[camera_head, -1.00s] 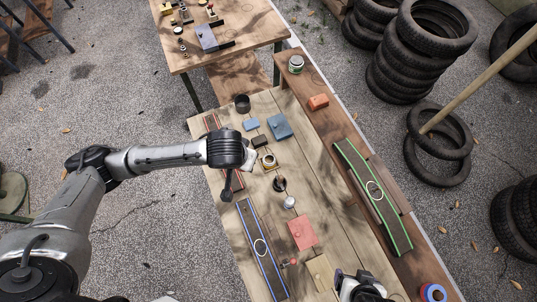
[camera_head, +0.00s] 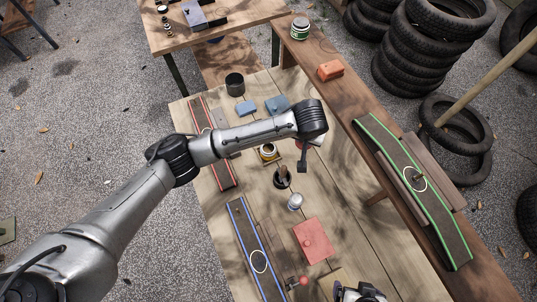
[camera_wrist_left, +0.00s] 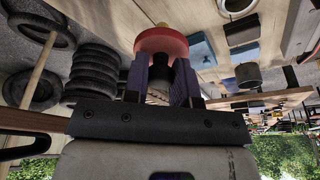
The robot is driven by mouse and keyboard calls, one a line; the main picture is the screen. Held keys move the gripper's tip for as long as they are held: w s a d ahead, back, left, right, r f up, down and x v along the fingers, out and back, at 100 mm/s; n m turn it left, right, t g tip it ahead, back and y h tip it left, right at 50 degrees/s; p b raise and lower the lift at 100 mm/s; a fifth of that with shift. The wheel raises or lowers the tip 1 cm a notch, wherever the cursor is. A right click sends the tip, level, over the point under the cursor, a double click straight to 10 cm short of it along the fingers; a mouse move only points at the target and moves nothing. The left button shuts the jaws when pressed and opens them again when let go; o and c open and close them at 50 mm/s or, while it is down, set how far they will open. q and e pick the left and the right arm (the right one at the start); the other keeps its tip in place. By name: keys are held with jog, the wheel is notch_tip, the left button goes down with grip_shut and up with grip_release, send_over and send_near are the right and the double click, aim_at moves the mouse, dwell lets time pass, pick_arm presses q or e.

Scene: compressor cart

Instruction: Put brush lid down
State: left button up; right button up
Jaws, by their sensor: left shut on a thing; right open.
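The brush lid (camera_wrist_left: 162,42) shows in the left wrist view as a red disc with a yellow piece at its far end. My left gripper (camera_wrist_left: 161,78) is shut on it, and the lid sits beyond the fingertips. In the head view the left wrist hangs over the workbench and mostly hides its fingers and the lid. A small dark jar with a yellowish rim (camera_head: 268,152) stands left of that wrist. My right gripper (camera_head: 360,294) is open at the bottom edge, only partly in view.
On the bench are a dark cup (camera_head: 235,84), a blue box (camera_head: 277,105), a dark round holder (camera_head: 282,180), a red box (camera_head: 314,241), and a blue-edged strip (camera_head: 248,235). A green-edged strip (camera_head: 405,175) lies on the right-hand plank. Tyres (camera_head: 425,45) are stacked beyond.

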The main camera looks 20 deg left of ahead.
jog(key=shift+f+b, duration=0.45)
jog(key=shift+f, duration=0.1)
pick_arm(q)
jog(key=shift+s+a+f+b, duration=0.15)
jog(key=shift+a+f, duration=1.75)
jog(key=shift+s+a+f+b, duration=0.1)
jog(key=shift+s+a+f, duration=0.05)
jog(key=shift+a+f, duration=1.7)
jog(key=shift+s+a+f+b, duration=0.15)
jog(key=shift+a+f, duration=1.75)
pick_arm(e)
jog(key=shift+f, duration=0.4)
pick_arm(q)
jog(key=o, duration=0.8)
pick_arm(e)
jog(key=shift+a, duration=0.1)
pick_arm(q)
jog(key=shift+o, duration=0.2)
pick_arm(e)
notch_tip(320, 180, up, 2)
jog(key=shift+r+p, duration=0.1)
jog(key=shift+p, duration=1)
pick_arm(q)
jog(key=v, duration=1.2)
pick_arm(e)
jog(key=shift+r, duration=0.1)
